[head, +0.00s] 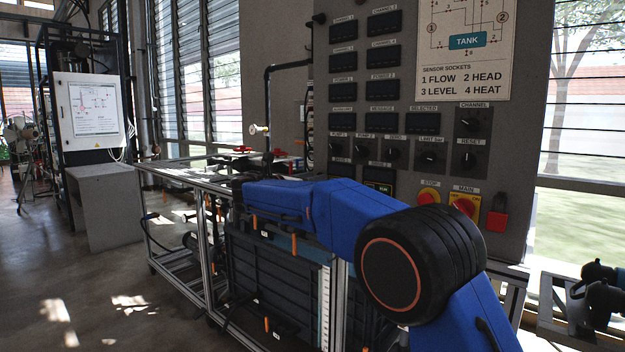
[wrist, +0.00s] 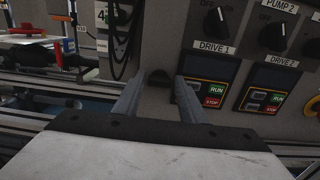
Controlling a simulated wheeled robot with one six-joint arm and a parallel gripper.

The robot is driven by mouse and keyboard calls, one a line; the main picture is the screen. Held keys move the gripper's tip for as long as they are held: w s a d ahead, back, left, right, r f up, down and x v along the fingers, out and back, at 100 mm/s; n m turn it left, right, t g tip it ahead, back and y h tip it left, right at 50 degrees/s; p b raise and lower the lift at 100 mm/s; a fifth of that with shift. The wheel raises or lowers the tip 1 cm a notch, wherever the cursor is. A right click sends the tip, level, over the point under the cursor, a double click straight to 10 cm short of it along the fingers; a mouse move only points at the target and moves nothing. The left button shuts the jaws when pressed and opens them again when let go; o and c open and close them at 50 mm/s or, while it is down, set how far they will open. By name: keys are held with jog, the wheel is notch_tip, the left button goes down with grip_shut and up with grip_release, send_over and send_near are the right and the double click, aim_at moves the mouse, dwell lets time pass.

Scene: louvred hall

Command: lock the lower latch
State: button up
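My gripper (wrist: 158,80) shows in the wrist view with its two grey fingers apart, pointing at the lower part of the grey control panel (wrist: 150,38). A small dark rounded fitting (wrist: 157,75) sits on the panel between the fingertips. It may be the lower latch, but I cannot tell its lock position. No finger is seen closed on it, and I cannot tell whether they touch it. In the head view my blue arm reaches left across the panel's foot, and the fingers cannot be made out there.
The DRIVE 1 display (wrist: 205,85) and DRIVE 2 display (wrist: 268,88) lie close right of the fingers. Dark cables (wrist: 122,40) hang to the left. A metal-framed bench (head: 180,172) with red-handled valves stands left of the panel. Floor at far left is open.

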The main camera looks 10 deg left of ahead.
jog(key=c, duration=0.8)
jog(key=shift+m, duration=0.4)
jog(key=m, duration=1.7)
jog(key=shift+s+d+f, duration=0.1)
jog(key=shift+d+f, duration=0.1)
jog(key=shift+f, duration=0.05)
jog(key=o, duration=0.8)
